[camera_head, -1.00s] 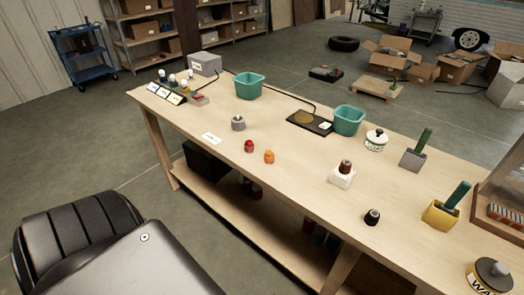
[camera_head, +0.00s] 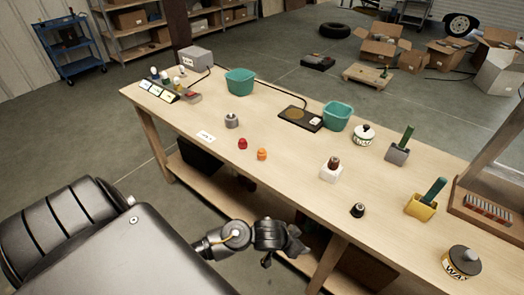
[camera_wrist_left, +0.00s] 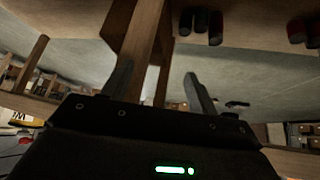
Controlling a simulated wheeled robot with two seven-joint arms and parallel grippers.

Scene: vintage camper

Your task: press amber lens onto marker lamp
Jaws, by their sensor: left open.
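The amber lens, a small orange cap (camera_head: 262,154), stands on the workbench (camera_head: 285,187) near its front edge. A red cap (camera_head: 242,143) stands just left of it. A grey round base (camera_head: 231,120), which looks like the marker lamp, stands behind them with a small white label card (camera_head: 206,136) in front of it. My left gripper (camera_head: 297,243) is beside the bench's front side, apart from the lens. Its two fingers are spread and empty in the left wrist view (camera_wrist_left: 158,75), facing the bench's wooden underframe. My right gripper is not in view.
Teal bins (camera_head: 240,82) (camera_head: 337,116) and a black pad (camera_head: 299,118) stand at the back. A white block with a brown piece (camera_head: 331,171), a black knob (camera_head: 357,210) and a yellow holder (camera_head: 420,206) stand right. The bench top around the caps is clear.

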